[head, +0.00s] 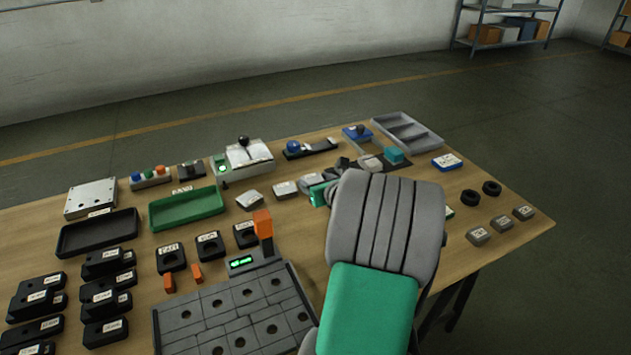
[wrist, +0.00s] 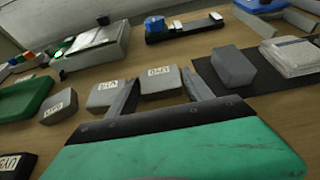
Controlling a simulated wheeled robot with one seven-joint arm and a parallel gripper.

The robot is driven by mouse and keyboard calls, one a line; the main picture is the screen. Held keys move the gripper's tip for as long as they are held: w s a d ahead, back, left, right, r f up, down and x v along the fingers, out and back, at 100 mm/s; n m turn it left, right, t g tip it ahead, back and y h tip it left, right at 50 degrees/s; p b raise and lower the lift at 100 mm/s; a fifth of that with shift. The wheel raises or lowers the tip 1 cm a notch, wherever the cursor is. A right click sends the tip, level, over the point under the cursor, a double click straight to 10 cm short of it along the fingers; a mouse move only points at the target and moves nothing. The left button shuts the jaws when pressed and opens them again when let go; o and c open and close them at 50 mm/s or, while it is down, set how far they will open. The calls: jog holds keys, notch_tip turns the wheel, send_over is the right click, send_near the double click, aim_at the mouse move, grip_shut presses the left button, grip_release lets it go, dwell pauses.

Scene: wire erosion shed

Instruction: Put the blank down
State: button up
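A grey labelled blank (wrist: 162,83) sits between my two fingertips in the wrist view, at the end of a row of similar blanks. It appears to rest on the wooden bench. In the head view this blank (head: 309,182) is partly covered by my arm. My gripper (wrist: 161,76) has its fingers spread, one on each side of the blank, with at most a very narrow gap. Actual contact is hard to make out. Two more labelled blanks, one nearer (wrist: 107,97) and one farther left (wrist: 58,107), continue the row.
A darker grey block (wrist: 233,67) stands on a black mat (wrist: 208,72) to the right, beside a pale bagged item (wrist: 292,57). A green tray (head: 187,209) lies left of the row. A grey divided tray (head: 436,145) is at the back right.

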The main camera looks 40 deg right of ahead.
jog(key=shift+r, duration=0.25)
jog(key=p+v, duration=0.2)
jog(key=v, duration=0.9)
jog(key=shift+d, duration=0.1)
jog(key=shift+s+a+r, duration=0.15)
jog(key=shift+s+a, duration=0.05)
jog(key=shift+s, duration=0.25)
jog(key=shift+c, duration=0.2)
dwell(1.1)
